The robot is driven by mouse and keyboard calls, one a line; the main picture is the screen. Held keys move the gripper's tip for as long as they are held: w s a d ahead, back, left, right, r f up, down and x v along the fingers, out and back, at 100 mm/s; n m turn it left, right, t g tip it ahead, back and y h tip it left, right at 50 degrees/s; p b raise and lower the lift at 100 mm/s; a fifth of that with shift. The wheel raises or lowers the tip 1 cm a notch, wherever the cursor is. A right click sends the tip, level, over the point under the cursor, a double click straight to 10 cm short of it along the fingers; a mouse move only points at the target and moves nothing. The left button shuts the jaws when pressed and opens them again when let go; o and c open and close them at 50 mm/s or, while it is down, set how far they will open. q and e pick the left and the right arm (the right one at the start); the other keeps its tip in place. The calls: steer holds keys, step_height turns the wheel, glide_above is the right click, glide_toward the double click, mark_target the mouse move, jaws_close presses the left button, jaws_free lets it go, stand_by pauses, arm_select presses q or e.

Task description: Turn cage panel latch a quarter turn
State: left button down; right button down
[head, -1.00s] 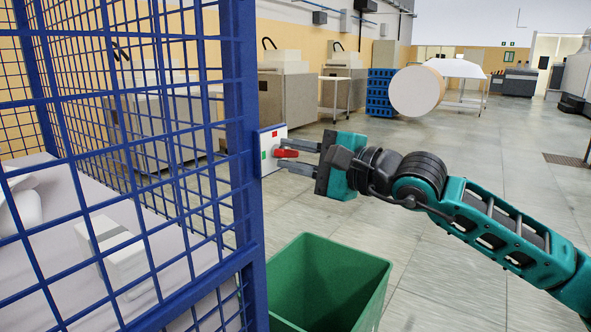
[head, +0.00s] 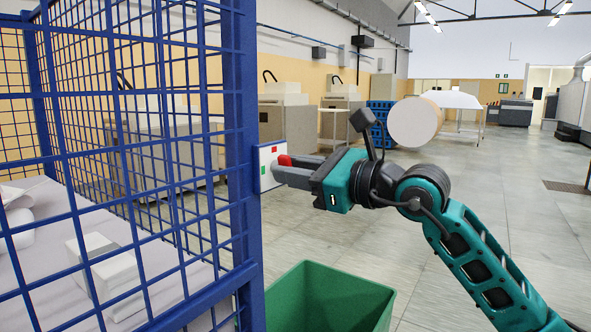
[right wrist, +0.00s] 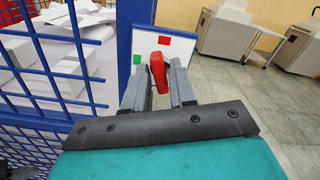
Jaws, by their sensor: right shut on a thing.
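The latch plate (head: 266,167) is white with a red mark and a green mark, fixed to the blue post of the cage panel (head: 245,120). The red latch handle (head: 284,160) sits on it; in the right wrist view the handle (right wrist: 158,72) stands between the two grey fingers. My right gripper (head: 290,168) is shut on the handle, with the fingers on either side of it. In the right wrist view the red end lies close below the red mark (right wrist: 164,41), and the green mark (right wrist: 137,59) is to the left. My left gripper is out of view.
A green bin (head: 330,298) stands on the floor below the latch. Behind the mesh, white boxes (head: 105,265) lie on a pale surface. Grey machines (head: 285,115) and a large paper roll (head: 414,122) stand farther back. The floor at right is clear.

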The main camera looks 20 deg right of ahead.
steer(key=shift+m+p, duration=0.7)
steer(key=shift+m, duration=1.2)
steer(key=c, duration=1.1)
jaws_free()
steer(key=shift+c, duration=0.2)
steer(key=b+v, duration=0.2)
steer(key=v, duration=1.1)
